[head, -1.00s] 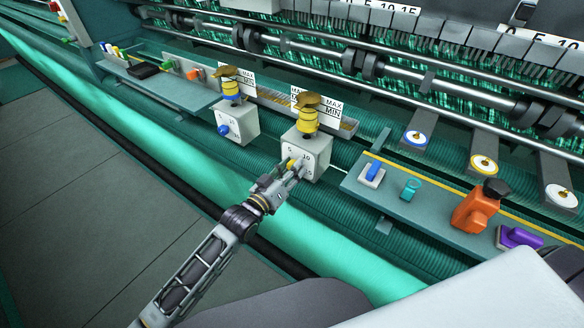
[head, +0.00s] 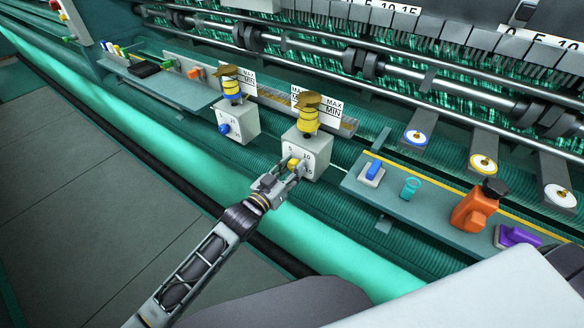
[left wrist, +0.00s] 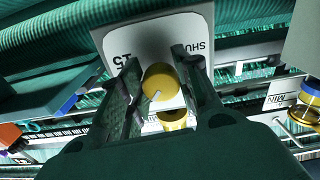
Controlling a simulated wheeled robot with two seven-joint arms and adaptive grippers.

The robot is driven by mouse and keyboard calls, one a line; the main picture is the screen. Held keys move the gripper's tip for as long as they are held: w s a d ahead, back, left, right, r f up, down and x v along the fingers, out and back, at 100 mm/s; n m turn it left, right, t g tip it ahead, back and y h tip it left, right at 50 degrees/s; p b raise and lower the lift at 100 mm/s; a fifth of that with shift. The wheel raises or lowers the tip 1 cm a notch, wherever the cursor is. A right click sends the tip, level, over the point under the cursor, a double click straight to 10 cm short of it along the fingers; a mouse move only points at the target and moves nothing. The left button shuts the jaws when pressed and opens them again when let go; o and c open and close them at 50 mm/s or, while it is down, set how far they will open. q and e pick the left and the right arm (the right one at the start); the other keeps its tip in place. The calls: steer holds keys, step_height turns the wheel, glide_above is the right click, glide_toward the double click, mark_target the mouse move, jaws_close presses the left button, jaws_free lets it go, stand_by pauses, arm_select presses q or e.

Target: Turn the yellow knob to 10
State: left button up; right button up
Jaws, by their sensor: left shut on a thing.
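The yellow knob (head: 293,165) is on the front of the grey box (head: 319,154) below a yellow bottle-like part (head: 308,120). My left gripper (head: 292,168) is at the knob, with one finger on each side of it. In the left wrist view the round knob (left wrist: 161,84) sits between the fingers (left wrist: 161,95). Its pale pointer mark slants to the lower left there. The dial reads upside down in that view, with 15 at upper left and SHUT at upper right. The 10 is hidden there but shows in the head view above the knob. My right gripper is not seen.
A similar box with a blue knob (head: 224,128) stands to the left. A shelf (head: 431,213) on the right carries a blue switch (head: 374,169), a teal ring (head: 410,188), an orange part (head: 470,208) and a purple part (head: 516,236). Green netting runs below the boxes.

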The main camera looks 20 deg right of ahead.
arm_select(q)
steer(key=o, duration=1)
steer(key=shift+f, duration=0.1)
steer(key=shift+v, duration=6)
steer(key=shift+s, duration=0.1)
